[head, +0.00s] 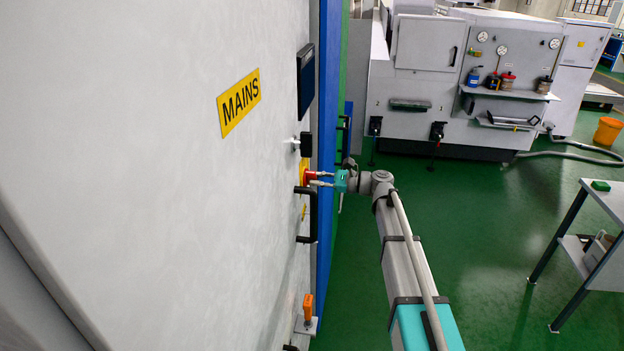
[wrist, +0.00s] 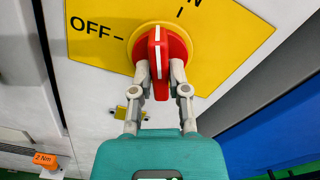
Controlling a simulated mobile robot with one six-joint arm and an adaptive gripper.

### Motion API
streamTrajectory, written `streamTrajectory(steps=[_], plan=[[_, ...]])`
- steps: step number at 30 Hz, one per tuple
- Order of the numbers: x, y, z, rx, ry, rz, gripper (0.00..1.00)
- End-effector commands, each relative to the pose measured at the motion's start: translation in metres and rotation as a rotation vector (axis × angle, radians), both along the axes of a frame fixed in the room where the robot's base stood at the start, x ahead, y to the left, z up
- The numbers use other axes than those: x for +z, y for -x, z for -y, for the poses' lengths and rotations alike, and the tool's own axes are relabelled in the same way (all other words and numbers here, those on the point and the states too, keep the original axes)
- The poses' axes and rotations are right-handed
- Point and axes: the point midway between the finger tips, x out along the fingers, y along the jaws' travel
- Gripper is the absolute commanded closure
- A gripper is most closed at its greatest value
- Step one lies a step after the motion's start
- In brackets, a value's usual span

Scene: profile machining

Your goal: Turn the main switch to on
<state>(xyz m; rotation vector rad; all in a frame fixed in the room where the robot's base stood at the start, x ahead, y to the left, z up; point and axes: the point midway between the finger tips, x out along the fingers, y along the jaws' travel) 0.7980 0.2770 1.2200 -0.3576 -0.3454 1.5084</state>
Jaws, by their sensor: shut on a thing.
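The main switch is a red rotary handle (wrist: 158,50) with a white line, on a yellow plate (wrist: 225,40). The plate reads OFF at left; a partly cut-off label ending in N is at the top. The white line points nearly straight up in the wrist view, seemingly between the OFF mark and the upper mark, closer to the upper one. My gripper (wrist: 160,78) is shut on the handle, one finger on each side. In the head view the switch (head: 305,177) shows small on the cabinet's edge, with my gripper (head: 318,179) at it.
The pale cabinet (head: 150,200) carries a yellow MAINS sign (head: 239,102). A black door handle (head: 309,215) sits just below the switch. An orange-handled tool (head: 308,307) is lower down. A table (head: 605,200) stands at right; the green floor between is clear.

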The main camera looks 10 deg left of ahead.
Motion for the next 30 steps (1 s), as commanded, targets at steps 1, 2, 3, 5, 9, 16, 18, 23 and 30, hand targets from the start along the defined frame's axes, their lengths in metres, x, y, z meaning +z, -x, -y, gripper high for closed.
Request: streamTrajectory(steps=[1, 2, 3, 5, 9, 16, 18, 23, 30], plan=[[-0.0011, 0.0007, 0.0008, 0.000, 0.003, -0.028, 1.00], [-0.0011, 0.0007, 0.0008, 0.000, 0.002, -0.042, 1.00], [-0.0011, 0.0007, 0.0008, 0.000, 0.002, -0.059, 1.00], [-0.0011, 0.0007, 0.0009, 0.000, 0.002, -0.074, 1.00], [-0.0011, 0.0007, 0.0009, 0.000, 0.002, -0.082, 1.00], [-0.0012, 0.0007, 0.0010, 0.000, 0.002, -0.087, 1.00], [-0.0012, 0.0007, 0.0010, 0.000, 0.001, -0.103, 1.00], [-0.0012, 0.0007, 0.0011, 0.000, -0.002, -0.193, 1.00], [-0.0013, 0.0006, 0.0011, 0.000, -0.007, -0.377, 1.00]])
